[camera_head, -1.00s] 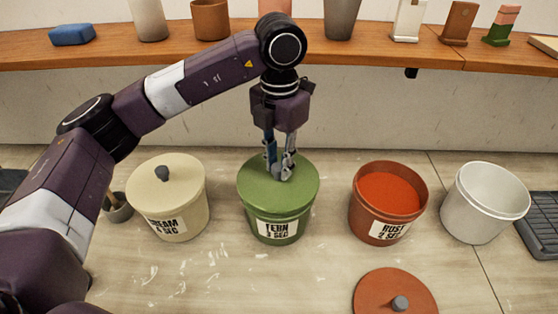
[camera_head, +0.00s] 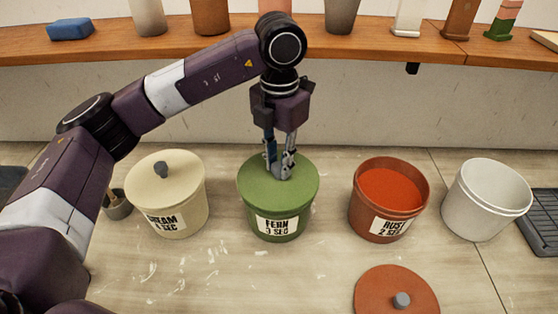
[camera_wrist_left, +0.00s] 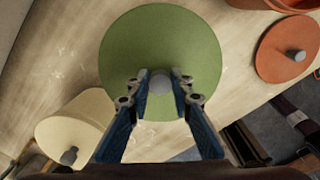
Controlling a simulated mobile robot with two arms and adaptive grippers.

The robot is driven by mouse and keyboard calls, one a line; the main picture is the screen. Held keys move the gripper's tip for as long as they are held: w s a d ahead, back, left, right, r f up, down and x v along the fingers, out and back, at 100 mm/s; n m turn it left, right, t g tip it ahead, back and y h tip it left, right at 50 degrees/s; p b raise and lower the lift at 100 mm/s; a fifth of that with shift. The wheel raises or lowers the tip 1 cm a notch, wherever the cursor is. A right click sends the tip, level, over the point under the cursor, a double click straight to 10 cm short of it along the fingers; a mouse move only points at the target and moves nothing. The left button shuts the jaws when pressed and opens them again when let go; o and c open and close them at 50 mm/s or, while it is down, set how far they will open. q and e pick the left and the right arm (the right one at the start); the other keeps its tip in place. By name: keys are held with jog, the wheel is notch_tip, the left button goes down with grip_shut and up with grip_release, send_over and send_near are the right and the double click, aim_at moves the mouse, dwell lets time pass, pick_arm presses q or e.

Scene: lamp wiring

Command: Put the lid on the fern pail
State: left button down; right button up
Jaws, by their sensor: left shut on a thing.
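The fern pail (camera_head: 278,226) stands on the table in the middle of the head view, its label facing front. The green lid (camera_head: 300,184) sits on top of it and looks level, covering the opening. My left gripper (camera_head: 281,174) points straight down at the lid and is shut on its grey knob. In the left wrist view the green lid (camera_wrist_left: 160,55) fills the middle, with the knob (camera_wrist_left: 160,83) between the fingertips. The pail itself is hidden under the lid there. My right gripper is not in view.
The cream pail (camera_head: 180,210) with its lid on stands to the left. The open rust pail (camera_head: 378,226) and an empty white pail (camera_head: 478,220) stand to the right. The rust lid (camera_head: 380,290) lies on the table in front. A wooden shelf (camera_head: 130,48) runs along the back.

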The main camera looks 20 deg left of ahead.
pick_arm(q)
jog(key=shift+f, duration=0.2)
jog(key=c, duration=1.6)
grip_release()
notch_tip(320, 180, up, 12)
